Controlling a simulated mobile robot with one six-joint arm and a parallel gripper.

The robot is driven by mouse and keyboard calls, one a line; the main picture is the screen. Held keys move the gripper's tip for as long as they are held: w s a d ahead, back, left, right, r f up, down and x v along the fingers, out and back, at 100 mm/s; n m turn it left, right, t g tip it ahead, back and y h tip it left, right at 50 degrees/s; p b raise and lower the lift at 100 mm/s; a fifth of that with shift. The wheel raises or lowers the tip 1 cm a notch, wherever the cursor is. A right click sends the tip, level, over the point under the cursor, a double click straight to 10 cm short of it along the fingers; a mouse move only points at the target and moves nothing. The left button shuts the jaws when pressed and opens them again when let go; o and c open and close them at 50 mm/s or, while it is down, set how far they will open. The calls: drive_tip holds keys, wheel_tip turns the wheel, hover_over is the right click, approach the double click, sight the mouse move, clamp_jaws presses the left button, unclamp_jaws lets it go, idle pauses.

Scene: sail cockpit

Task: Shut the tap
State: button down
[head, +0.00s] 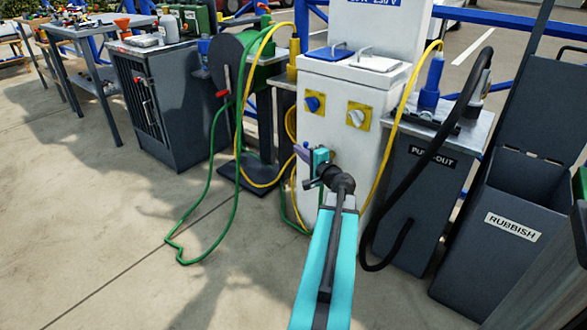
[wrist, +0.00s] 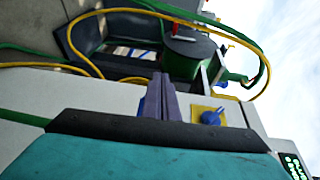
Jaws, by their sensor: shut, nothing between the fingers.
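A white service pedestal (head: 335,150) stands in front of me. Its face carries a blue knob on a yellow plate (head: 313,103) and a pale knob on a second yellow plate (head: 357,116). The blue knob also shows in the wrist view (wrist: 211,117), right of my fingers. I cannot tell for sure which fitting is the tap, or whether it is open. My gripper (head: 299,150) is shut and empty, below and slightly left of the blue knob in the head view, apparently apart from it. Its purple fingers (wrist: 160,77) are together in the wrist view.
A yellow hose (head: 250,75) and a green hose (head: 207,175) hang left of the pedestal, the green one trailing on the floor. A hose reel (head: 230,68) stands behind them. A pump-out cabinet (head: 415,190) with a black hose and a rubbish bin (head: 480,255) stand right.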

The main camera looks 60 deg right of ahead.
drive_tip(key=a+p, duration=0.1)
drive_tip(key=s+a+p, duration=0.1)
drive_tip(key=a+p, duration=0.1)
drive_tip(key=s+a+p, duration=0.1)
drive_tip(key=a+p, duration=0.1)
drive_tip(key=shift+a+r, duration=0.2)
drive_tip(key=shift+r, duration=0.15)
drive_tip(key=a+p, duration=0.1)
drive_tip(key=p, duration=0.4)
drive_tip(key=shift+s, duration=0.15)
drive_tip(key=p, duration=0.3)
drive_tip(key=a+p, duration=0.1)
drive_tip(key=p, duration=0.2)
drive_tip(key=shift+s+a+r, duration=0.1)
drive_tip(key=shift+s, duration=0.2)
drive_tip(key=shift+s+a+p, duration=0.2)
drive_tip(key=shift+a+p, duration=0.4)
drive_tip(key=shift+s+a+p, duration=0.2)
drive_tip(key=shift+a+p, duration=0.35)
drive_tip(key=shift+p, duration=0.05)
